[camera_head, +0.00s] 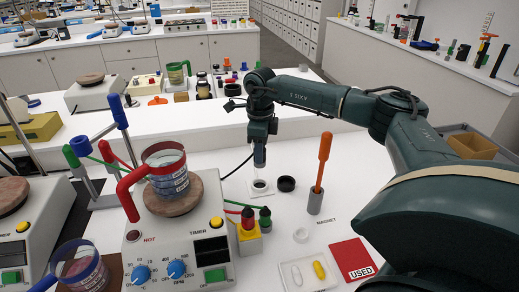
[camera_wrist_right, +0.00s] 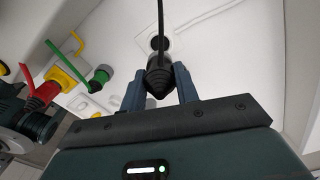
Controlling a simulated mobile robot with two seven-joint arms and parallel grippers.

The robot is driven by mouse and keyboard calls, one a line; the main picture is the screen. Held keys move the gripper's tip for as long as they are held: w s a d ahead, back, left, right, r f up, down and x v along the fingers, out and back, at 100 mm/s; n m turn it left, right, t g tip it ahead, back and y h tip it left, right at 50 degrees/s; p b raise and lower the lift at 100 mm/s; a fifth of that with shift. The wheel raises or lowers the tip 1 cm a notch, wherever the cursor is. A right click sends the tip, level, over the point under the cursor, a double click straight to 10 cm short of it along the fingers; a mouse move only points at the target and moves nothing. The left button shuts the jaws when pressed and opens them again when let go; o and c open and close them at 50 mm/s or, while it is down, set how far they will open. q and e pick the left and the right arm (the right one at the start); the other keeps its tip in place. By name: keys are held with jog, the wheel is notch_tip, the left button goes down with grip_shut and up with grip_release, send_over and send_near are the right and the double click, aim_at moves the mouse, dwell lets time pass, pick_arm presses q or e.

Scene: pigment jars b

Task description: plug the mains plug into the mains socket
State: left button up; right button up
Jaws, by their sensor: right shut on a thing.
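The mains plug (camera_wrist_right: 158,80) is black and ribbed, with a black cable, and sits between the two fingers of my right gripper in the right wrist view. My right gripper (camera_head: 260,162) points down in the head view and is shut on the plug, which its fingers mostly hide there. The mains socket (camera_head: 260,186) is a white plate with a dark round recess on the white bench, just below the gripper. A gap shows between the fingertips and the socket. The socket also shows behind the plug in the right wrist view (camera_wrist_right: 145,43). My left gripper is not in view.
A black ring (camera_head: 286,184) lies right of the socket. An orange-handled rod stands in a grey holder (camera_head: 315,201) further right. A hotplate with a glass beaker (camera_head: 167,172) and a yellow block (camera_head: 249,243) with red and green leads stand left.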

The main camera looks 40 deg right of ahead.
aim_at(260, 166)
jog(key=shift+f, duration=0.1)
jog(key=shift+f, duration=0.55)
notch_tip(260, 166, down, 3)
jog(key=shift+f+b, duration=0.15)
jog(key=shift+b, duration=0.3)
jog(key=shift+f, duration=0.55)
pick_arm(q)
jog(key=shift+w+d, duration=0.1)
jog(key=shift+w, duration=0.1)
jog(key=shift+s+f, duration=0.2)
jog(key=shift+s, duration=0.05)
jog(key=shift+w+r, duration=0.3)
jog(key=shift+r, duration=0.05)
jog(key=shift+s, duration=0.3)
